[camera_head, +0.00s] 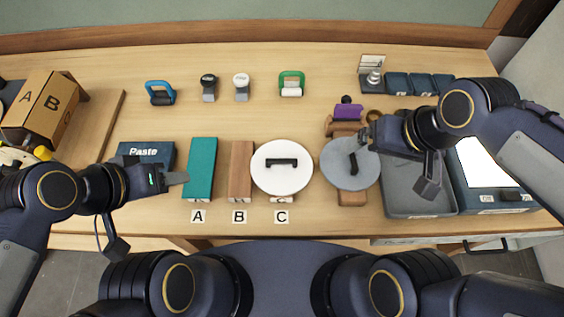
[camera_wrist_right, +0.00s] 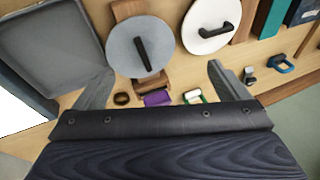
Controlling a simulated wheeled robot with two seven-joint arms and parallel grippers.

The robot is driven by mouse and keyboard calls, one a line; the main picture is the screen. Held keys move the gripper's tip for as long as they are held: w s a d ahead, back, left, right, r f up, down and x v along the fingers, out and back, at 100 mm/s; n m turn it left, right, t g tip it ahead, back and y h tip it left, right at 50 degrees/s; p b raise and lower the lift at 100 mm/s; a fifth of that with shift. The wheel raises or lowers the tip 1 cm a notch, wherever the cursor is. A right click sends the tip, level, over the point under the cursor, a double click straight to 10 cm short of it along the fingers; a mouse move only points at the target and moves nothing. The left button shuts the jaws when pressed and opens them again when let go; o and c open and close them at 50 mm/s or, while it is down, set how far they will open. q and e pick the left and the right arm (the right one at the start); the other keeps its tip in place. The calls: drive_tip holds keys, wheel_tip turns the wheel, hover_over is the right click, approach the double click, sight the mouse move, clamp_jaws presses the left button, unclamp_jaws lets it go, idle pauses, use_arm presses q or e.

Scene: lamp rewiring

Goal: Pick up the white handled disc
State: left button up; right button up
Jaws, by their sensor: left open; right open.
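The white disc (camera_head: 282,178) with a black bar handle (camera_head: 281,162) lies at the middle of the table, behind the label C (camera_head: 281,216). It also shows in the right wrist view (camera_wrist_right: 196,40). My right gripper (camera_head: 366,138) is open and empty, over the back right edge of the grey handled disc (camera_head: 338,176), to the right of the white disc. Its two fingers show apart in the right wrist view (camera_wrist_right: 160,85). My left gripper (camera_head: 180,178) is open and empty, beside the left edge of the teal block (camera_head: 201,168). What supports the white disc is mostly hidden beneath it.
A brown block (camera_head: 241,170) stands just left of the white disc. A grey tray (camera_head: 412,210) lies at the right. A blue Paste box (camera_head: 150,151) is behind my left gripper. Small blue, black, white and green handled items line the back.

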drive_tip(key=w+a+f+g+h+b, duration=0.1)
drive_tip(key=w+a+f+g+h, duration=0.15)
drive_tip(key=w+a, duration=0.45)
drive_tip(key=n, duration=0.1)
hover_over(281, 160)
drive_tip(key=f, duration=0.1)
drive_tip(key=d+f, duration=0.1)
drive_tip(key=f, duration=0.1)
drive_tip(key=shift+f+h+b, duration=0.3)
drive_tip(key=shift+h, duration=0.05)
drive_tip(key=shift+a+f, duration=0.2)
drive_tip(key=f, duration=0.2)
drive_tip(key=f+p, duration=0.1)
drive_tip(key=f, duration=0.4)
drive_tip(key=shift+s+a+f, duration=0.1)
drive_tip(key=shift+a+f, duration=0.15)
drive_tip(key=shift+f, duration=0.05)
drive_tip(key=c, duration=1.2)
drive_tip(key=shift+r, duration=0.15)
